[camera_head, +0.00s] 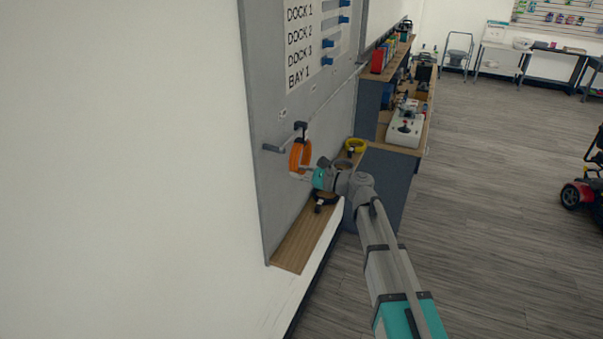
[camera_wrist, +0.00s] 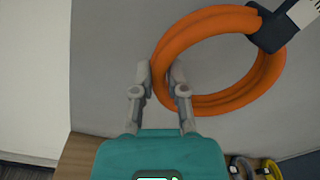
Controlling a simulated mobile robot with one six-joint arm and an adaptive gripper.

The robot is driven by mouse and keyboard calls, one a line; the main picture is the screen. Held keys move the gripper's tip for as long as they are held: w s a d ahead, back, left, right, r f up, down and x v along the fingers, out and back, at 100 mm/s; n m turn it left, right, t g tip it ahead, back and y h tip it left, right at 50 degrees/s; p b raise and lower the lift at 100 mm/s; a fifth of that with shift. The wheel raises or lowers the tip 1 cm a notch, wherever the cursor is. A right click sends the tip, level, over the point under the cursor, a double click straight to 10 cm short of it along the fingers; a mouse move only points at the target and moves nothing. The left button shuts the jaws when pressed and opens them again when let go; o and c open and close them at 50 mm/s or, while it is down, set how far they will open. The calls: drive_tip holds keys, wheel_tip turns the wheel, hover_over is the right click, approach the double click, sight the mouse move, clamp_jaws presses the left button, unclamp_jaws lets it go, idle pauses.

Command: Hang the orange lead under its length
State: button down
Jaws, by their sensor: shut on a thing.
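The orange lead (camera_head: 294,158) is a round coil held upright close to the grey wall board. It shows large in the wrist view (camera_wrist: 215,103). A black block (camera_wrist: 268,30) with a white tag is on the coil's upper right there, and a black piece tops it in the head view. My gripper (camera_wrist: 160,78) is shut on the coil's left side, which passes between its fingers. A grey peg (camera_head: 273,148) sticks out just left of the coil. I cannot tell whether the coil touches a peg. Small white length labels (camera_head: 283,115) on the board are too small to read.
A wooden ledge (camera_head: 290,252) runs below the board, with a black item (camera_head: 323,203) on it. A yellow coil (camera_head: 356,145) lies beyond my gripper. A DOCK and BAY sign (camera_head: 302,45) is above. Cluttered shelves (camera_head: 383,62) stand behind; the floor at right is mostly clear.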

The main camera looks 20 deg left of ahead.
drive_tip(key=c, duration=0.6)
unclamp_jaws()
drive_tip(key=shift+d, duration=0.1)
drive_tip(key=shift+s+d, duration=0.2)
drive_tip(key=shift+d, duration=1.75)
drive_tip(key=shift+s+d, duration=0.25)
drive_tip(key=shift+d, duration=1.75)
drive_tip(key=shift+s+d, duration=0.2)
drive_tip(key=shift+d, duration=1.75)
drive_tip(key=s+d+f+n+h, duration=0.4)
drive_tip(key=s+d+f+h, duration=0.1)
drive_tip(key=d, duration=0.5)
drive_tip(key=s+d+f+n+g+h, duration=0.1)
drive_tip(key=s+d+f+n+h, duration=0.3)
drive_tip(key=d+f+h, duration=0.3)
drive_tip(key=s+d+f+n+h, duration=0.5)
drive_tip(key=s+d+f+h, duration=0.1)
drive_tip(key=d, duration=0.9)
drive_tip(key=shift+s+d+f+g, duration=0.2)
drive_tip(key=shift+s+f+g, duration=0.1)
drive_tip(key=shift+s+g, duration=0.1)
